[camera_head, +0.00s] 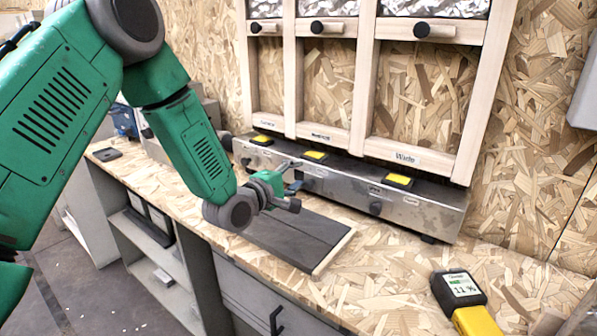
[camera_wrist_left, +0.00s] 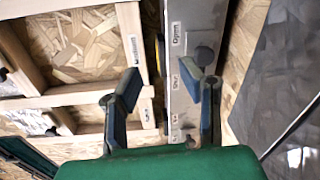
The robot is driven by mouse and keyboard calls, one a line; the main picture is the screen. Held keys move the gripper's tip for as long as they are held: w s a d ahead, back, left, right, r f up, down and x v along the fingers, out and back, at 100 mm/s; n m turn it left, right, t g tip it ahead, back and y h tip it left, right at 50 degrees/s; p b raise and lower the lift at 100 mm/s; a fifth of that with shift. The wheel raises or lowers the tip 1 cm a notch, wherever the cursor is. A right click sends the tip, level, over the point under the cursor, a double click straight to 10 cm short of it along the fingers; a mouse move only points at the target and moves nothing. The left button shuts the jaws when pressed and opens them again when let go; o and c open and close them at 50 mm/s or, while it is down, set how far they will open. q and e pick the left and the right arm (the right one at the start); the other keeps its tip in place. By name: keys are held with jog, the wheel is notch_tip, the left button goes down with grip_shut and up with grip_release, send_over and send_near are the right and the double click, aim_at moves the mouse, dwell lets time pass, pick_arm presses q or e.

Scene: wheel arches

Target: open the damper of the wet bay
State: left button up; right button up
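A wooden frame (camera_head: 365,90) has three bays side by side, with name labels on the lower rail; the right one seems to read "Wade" (camera_head: 405,157). Under it runs a long metal box (camera_head: 335,187) with yellow-topped pads and dark round knobs. One knob (camera_head: 375,208) shows at its right part. My left gripper (camera_head: 288,190) is in front of the box's middle. In the left wrist view my left gripper (camera_wrist_left: 165,88) is open and empty, and a dark knob (camera_wrist_left: 204,55) on the metal box (camera_wrist_left: 190,20) is just beyond its right finger. I cannot tell which bay is wet.
A yellow-and-black meter (camera_head: 462,300) reading about 11 % lies at the front right of the chipboard bench (camera_head: 380,270). A dark flat board (camera_head: 300,240) lies below my gripper. Dark knobs (camera_head: 421,30) sit on the frame's upper rail. Open bench lies right of the board.

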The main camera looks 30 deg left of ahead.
pick_arm(q)
notch_tip(320, 180, up, 6)
jog(key=s+p, duration=0.3)
jog(key=p, duration=0.2)
jog(key=shift+a+f, duration=0.2)
dwell(0.6)
